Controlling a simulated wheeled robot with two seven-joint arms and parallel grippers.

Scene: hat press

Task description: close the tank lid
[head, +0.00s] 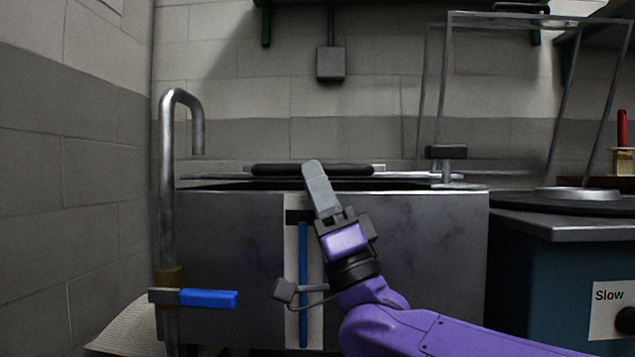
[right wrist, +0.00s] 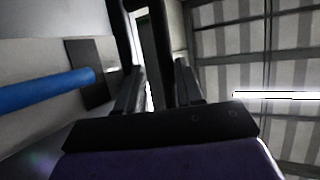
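The tank (head: 420,235) is a grey metal box against the back wall. Its lid (head: 415,176) shows edge-on as a thin, nearly level plate at the tank's top, with a long black handle (head: 350,170). I cannot tell whether the lid is fully seated. My right gripper (head: 315,170) reaches up in front of the tank, its tips overlapping the handle in the picture; contact is unclear. In the right wrist view its two fingers (right wrist: 158,90) stand apart with a gap between them. Dark bars show beyond them. My left gripper is out of view.
A metal pipe (head: 168,200) with a blue valve lever (head: 208,298) stands at the tank's left. A blue strip (head: 303,270) runs down the tank front. A teal unit (head: 550,290) labelled "Slow" stands right, near a thin metal frame (head: 440,90).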

